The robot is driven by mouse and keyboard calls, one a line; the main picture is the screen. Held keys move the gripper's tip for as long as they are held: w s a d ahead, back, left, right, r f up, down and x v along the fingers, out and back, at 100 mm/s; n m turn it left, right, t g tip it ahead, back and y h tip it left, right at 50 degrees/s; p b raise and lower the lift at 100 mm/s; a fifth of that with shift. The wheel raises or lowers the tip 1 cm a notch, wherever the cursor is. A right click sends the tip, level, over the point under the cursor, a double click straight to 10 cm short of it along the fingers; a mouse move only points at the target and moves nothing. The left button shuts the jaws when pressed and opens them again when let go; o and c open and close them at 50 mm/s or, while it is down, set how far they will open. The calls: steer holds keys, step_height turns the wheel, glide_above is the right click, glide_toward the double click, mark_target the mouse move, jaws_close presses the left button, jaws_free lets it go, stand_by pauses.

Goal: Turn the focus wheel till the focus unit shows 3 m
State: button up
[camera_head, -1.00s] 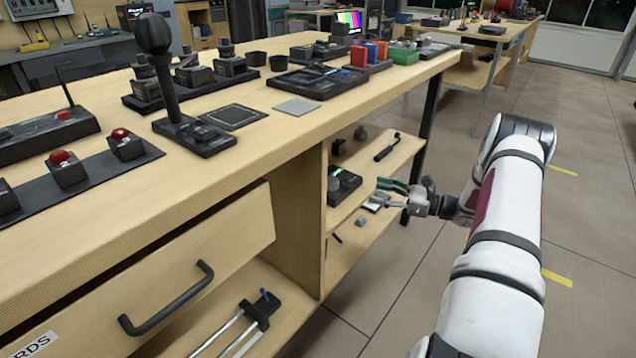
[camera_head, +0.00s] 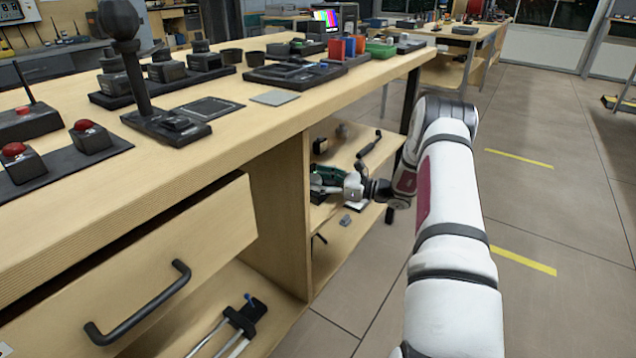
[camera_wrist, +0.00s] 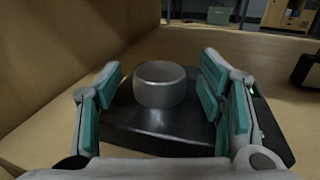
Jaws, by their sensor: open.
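The focus wheel (camera_wrist: 160,84) is a silvery round knob standing on the dark focus unit (camera_wrist: 165,128), in the wrist view. My gripper (camera_wrist: 160,85) is open, with one teal-padded finger to the left of the wheel and one to the right. Gaps show between the pads and the wheel on both sides. In the head view my gripper (camera_head: 328,182) is at the shelf under the bench and hides most of the focus unit. A small green glow shows at the unit's right edge behind the right finger; the reading cannot be seen.
The shelf (camera_head: 352,158) lies under the wooden bench top (camera_head: 250,130), with an upright panel (camera_head: 282,215) on its left. A dark handled thing (camera_head: 368,143) lies behind my gripper. A drawer (camera_head: 170,270) stands open at the left. The floor at right is clear.

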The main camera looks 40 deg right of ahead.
steer(key=shift+w+a, duration=0.15)
steer(key=shift+w, duration=0.1)
steer(key=c, duration=1.2)
steer(key=shift+o, duration=0.2)
steer(key=shift+s+a+r+m+t+h+p, duration=0.1)
steer(key=shift+m+t+h+p, duration=0.25)
steer(key=shift+m+h+p, duration=0.25)
steer(key=shift+s+a+r+m+t+h+p, duration=0.1)
steer(key=shift+m+t+h+p, duration=0.3)
steer(key=shift+h+p, duration=0.25)
steer(key=shift+f+m+t+h+p, duration=0.2)
steer(key=shift+m+t+h+p, duration=0.4)
steer(key=shift+h, duration=0.55)
steer(key=o, duration=1.2)
steer(key=shift+c, duration=0.2)
